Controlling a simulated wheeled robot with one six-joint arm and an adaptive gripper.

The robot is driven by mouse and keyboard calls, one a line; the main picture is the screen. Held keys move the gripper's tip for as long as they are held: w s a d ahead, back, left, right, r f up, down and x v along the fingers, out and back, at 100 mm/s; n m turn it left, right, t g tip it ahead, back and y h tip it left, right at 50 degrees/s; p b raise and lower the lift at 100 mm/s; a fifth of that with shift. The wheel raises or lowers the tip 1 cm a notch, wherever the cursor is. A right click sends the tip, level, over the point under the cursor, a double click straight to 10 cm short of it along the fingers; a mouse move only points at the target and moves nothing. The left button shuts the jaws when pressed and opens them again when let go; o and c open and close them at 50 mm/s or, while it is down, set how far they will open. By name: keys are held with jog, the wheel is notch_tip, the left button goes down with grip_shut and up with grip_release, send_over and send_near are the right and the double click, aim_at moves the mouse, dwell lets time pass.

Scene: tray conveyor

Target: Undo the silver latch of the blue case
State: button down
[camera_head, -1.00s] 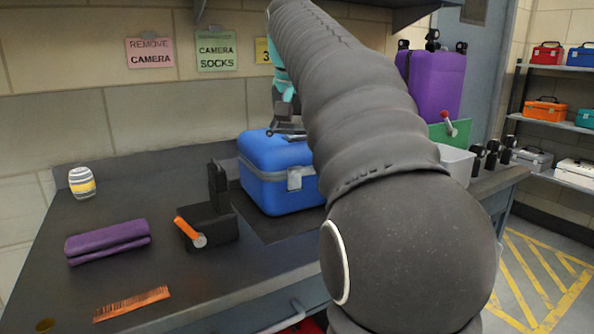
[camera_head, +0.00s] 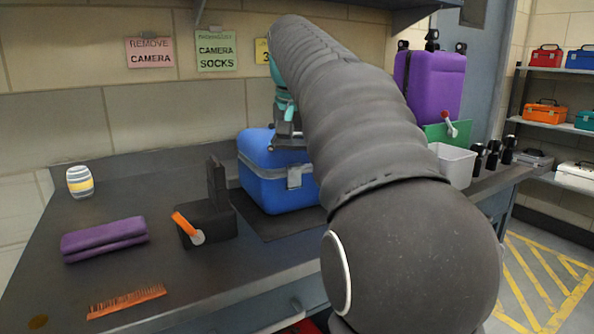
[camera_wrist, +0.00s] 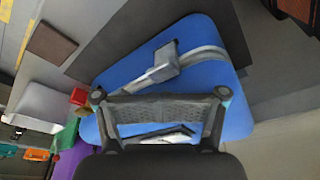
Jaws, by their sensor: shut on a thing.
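The blue case (camera_head: 275,190) stands upright with its lid closed on a dark mat on the bench. Its silver latch (camera_head: 294,178) is on the front, on the silver band below the lid. The latch also shows in the wrist view (camera_wrist: 166,55), lying flat against the case. My gripper (camera_head: 288,143) is at the top of the lid, above and behind the latch. In the wrist view my gripper (camera_wrist: 163,105) crosses over the lid, apart from the latch. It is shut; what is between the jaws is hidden. A silver and dark piece (camera_wrist: 160,137) shows behind it on the lid.
A black block with an orange lever (camera_head: 186,228) stands left of the case. A purple case (camera_head: 435,85) and white bin (camera_head: 454,165) stand right, behind my arm.

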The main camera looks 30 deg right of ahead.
jog(key=shift+s+f+b, duration=0.1)
jog(key=shift+f+b, duration=0.8)
jog(key=shift+f, duration=0.95)
jog(key=shift+s+a+r, duration=0.3)
jog(key=shift+s+a, duration=0.15)
jog(key=shift+s, duration=0.1)
jog(key=shift+s+a+r, duration=0.25)
jog(key=shift+s+a, duration=0.2)
jog(key=shift+s, duration=0.1)
jog(key=shift+r, duration=0.15)
jog(key=v, duration=1.1)
jog(key=shift+s+r, duration=0.15)
jog(key=shift+r, duration=0.2)
jog(key=shift+a, duration=0.1)
